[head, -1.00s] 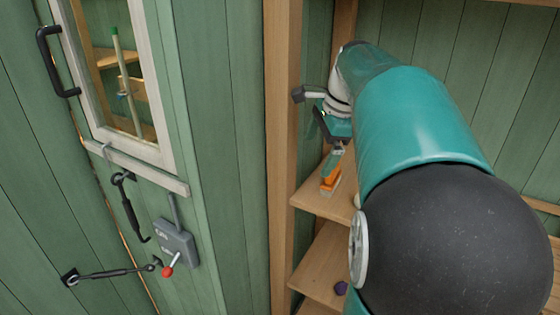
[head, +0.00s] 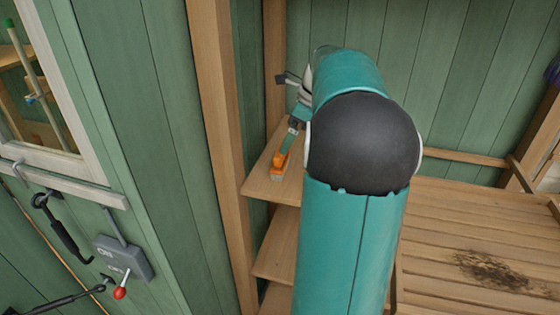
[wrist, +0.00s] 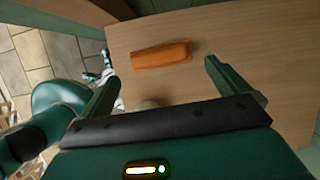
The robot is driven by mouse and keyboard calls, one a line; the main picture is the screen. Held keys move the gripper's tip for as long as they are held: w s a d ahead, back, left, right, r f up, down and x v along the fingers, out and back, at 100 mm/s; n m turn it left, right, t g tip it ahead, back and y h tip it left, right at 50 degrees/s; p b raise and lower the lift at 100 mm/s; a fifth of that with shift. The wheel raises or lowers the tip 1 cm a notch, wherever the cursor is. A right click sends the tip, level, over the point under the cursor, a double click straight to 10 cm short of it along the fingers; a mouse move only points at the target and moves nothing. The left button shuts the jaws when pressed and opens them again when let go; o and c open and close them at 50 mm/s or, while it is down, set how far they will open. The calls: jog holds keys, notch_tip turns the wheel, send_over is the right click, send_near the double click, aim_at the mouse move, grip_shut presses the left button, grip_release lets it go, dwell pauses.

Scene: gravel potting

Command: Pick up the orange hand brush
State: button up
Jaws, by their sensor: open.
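The orange hand brush (head: 281,162) lies on the upper wooden shelf (head: 262,187) in the corner. In the wrist view, its long orange block (wrist: 161,54) lies crosswise on the bare wood, ahead of my gripper (wrist: 160,76). The two fingers are wide apart, with nothing held between them. In the head view, my gripper (head: 288,140) points down at the shelf just above the brush. My arm hides the right part of that shelf. Whether a fingertip touches the brush cannot be told.
Lower shelves (head: 275,262) sit below. A wooden post (head: 222,150) stands left of the shelf. A slatted bench (head: 450,225) with a dark stain is at right. A grey switch box (head: 125,257) with a red-tipped lever is on the left wall.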

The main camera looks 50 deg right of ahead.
aim_at(280, 160)
jog(key=x, duration=0.5)
jog(key=shift+w+a+f, duration=0.1)
jog(key=shift+a+f, duration=0.05)
jog(key=shift+f, duration=0.1)
jog(key=c, duration=0.9)
